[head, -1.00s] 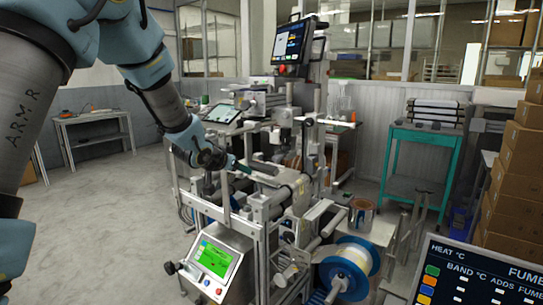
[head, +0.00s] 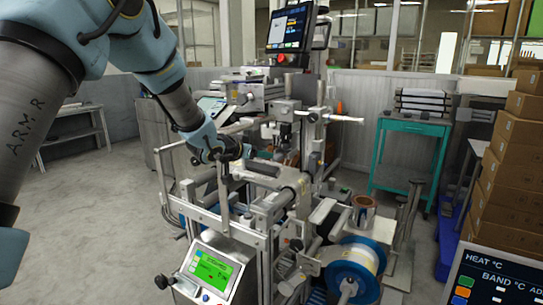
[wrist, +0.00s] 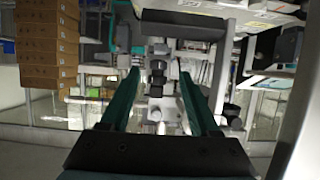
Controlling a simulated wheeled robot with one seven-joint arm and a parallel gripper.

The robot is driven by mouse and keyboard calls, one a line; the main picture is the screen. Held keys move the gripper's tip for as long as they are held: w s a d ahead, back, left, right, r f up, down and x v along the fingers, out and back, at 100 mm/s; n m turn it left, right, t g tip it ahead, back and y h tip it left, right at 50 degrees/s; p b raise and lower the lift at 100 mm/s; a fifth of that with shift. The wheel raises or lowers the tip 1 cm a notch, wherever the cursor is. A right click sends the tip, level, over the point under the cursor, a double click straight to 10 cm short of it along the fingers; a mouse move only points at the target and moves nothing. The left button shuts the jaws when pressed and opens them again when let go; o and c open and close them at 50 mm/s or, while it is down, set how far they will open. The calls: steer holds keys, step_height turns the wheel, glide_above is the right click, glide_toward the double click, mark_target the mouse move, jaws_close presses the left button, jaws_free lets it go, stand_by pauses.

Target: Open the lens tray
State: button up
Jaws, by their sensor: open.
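I cannot pick out a lens tray for certain in either view. A metal machine with rollers and bars (head: 285,185) stands in the middle of the head view. My gripper's dark wrist end (head: 228,150) is beside its upper bars, and the fingers are hard to make out there. In the wrist view my gripper (wrist: 159,78) has two teal fingers spread apart with nothing between them. Beyond the fingers is a dark, blocky machine part (wrist: 157,78), apart from them as far as I can tell.
A blue-rimmed reel (head: 352,270) sits low at the machine's right. A green-screen control box (head: 208,272) is at its front, and a monitor (head: 290,27) is above. A teal cart (head: 412,127) and stacked cartons (head: 510,150) stand right.

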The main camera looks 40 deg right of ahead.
mark_target(276, 156)
steer(key=p+x, duration=0.3)
steer(key=x, duration=0.7)
steer(key=shift+d+f, duration=0.1)
steer(key=shift+f, duration=0.05)
jaws_close()
stand_by(1.2)
